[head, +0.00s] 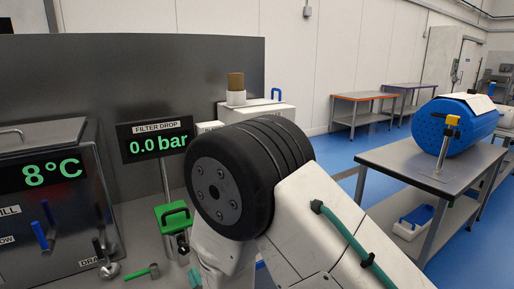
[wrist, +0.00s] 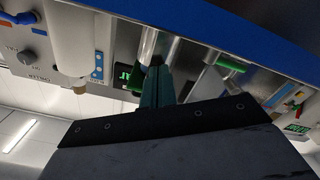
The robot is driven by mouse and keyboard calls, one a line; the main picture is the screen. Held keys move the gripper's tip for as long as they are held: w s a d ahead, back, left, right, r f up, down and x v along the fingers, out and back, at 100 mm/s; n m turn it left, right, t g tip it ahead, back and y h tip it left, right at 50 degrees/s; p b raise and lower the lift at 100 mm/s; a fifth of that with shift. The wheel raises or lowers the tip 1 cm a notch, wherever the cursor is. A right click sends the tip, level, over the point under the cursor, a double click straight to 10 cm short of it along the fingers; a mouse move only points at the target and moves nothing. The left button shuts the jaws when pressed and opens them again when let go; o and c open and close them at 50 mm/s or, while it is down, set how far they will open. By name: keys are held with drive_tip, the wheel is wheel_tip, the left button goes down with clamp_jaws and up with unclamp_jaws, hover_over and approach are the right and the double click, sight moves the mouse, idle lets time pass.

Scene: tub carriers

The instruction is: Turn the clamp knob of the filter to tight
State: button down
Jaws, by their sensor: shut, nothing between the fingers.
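The filter drop display (head: 155,140) reads 0.0 bar and stands on a thin post in the head view. Below it is a green handled fitting (head: 173,214), and a small green-ended lever (head: 142,273) lies lower left. I cannot tell which part is the clamp knob; my arm covers much of this area. The wrist view is upside down and dim. In it my gripper (wrist: 156,85) is shut and empty, its teal fingers pointing toward shiny metal cylinders (wrist: 187,55). A green handle (wrist: 230,63) is to their right, apart from the fingers. Contact with the metal is unclear.
A steel tank (head: 50,210) showing 8°C stands at left, with blue and black levers. A steel panel (head: 150,60) rises behind. A steel table (head: 405,170) with a blue drum (head: 455,128) stands at right.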

sight(183, 248)
drive_tip(key=shift+s+d, duration=0.2)
drive_tip(key=shift+s, duration=0.1)
drive_tip(key=shift+d, duration=0.1)
drive_tip(key=shift+w+a+r, duration=0.2)
drive_tip(key=shift+w+a, duration=0.1)
drive_tip(key=shift+w, duration=0.7)
drive_tip(key=shift+w+a+r, duration=0.15)
drive_tip(key=shift+w+a, duration=0.15)
drive_tip(key=shift+w, duration=0.75)
drive_tip(key=shift+w+a+r, duration=0.2)
drive_tip(key=shift+w+a, duration=0.1)
drive_tip(key=shift+w, duration=0.7)
drive_tip(key=shift+s+a+r, duration=0.15)
drive_tip(key=shift+s+a+f, duration=0.2)
drive_tip(key=shift+s+a, duration=0.05)
drive_tip(key=shift+a, duration=0.2)
drive_tip(key=shift+f, duration=0.1)
